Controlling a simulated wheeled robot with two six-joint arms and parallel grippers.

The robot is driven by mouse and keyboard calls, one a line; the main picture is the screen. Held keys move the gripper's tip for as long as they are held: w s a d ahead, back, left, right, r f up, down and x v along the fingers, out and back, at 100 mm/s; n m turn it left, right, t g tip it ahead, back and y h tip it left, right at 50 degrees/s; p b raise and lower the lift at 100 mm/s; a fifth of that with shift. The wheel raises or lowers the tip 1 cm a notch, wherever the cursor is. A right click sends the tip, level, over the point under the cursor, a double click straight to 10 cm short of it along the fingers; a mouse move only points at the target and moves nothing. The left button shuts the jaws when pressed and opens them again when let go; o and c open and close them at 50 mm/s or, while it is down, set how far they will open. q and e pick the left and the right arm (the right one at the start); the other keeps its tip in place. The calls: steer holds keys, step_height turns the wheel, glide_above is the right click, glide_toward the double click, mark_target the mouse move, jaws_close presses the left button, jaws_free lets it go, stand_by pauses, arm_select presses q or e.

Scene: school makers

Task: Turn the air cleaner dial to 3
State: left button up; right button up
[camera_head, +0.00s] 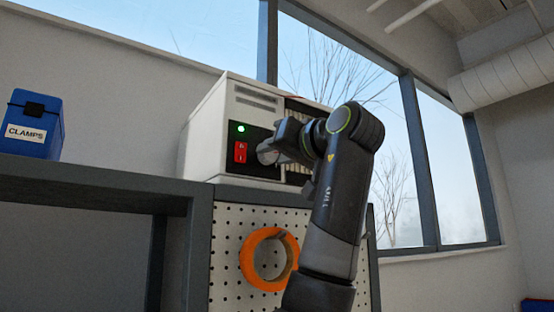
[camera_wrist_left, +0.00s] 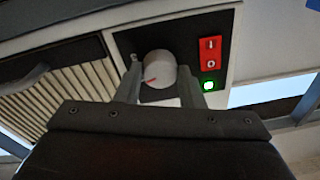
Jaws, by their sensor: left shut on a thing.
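The air cleaner (camera_head: 205,128) is a white box on the shelf with a black front panel, a red switch (camera_head: 240,152) and a lit green lamp (camera_head: 241,129). Its dial (camera_wrist_left: 160,70) is a round light-grey knob with a red pointer line. My left gripper (camera_wrist_left: 158,88) is shut on the dial, with one finger on each side of it. In the head view my left gripper (camera_head: 274,153) reaches the panel and hides most of the dial. The dial's number marks cannot be read in either view. My right gripper is not in view.
A blue box labelled CLAMPS (camera_head: 30,128) stands on the dark shelf (camera_head: 90,185) to the left. An orange ring (camera_head: 249,262) hangs on the white pegboard (camera_head: 225,225) below the air cleaner. Windows are behind.

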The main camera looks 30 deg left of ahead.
arm_select(q)
steer(key=m+t+b, duration=0.1)
steer(key=m+b, duration=0.1)
steer(key=m, duration=0.4)
steer(key=shift+s, duration=0.1)
steer(key=m+b, duration=0.1)
steer(key=m, duration=0.3)
steer(key=shift+h, duration=0.3)
steer(key=shift+r+t, duration=0.1)
steer(key=shift+t, duration=0.2)
steer(key=shift+a+m, duration=0.1)
steer(key=shift+m, duration=0.3)
steer(key=o, duration=1)
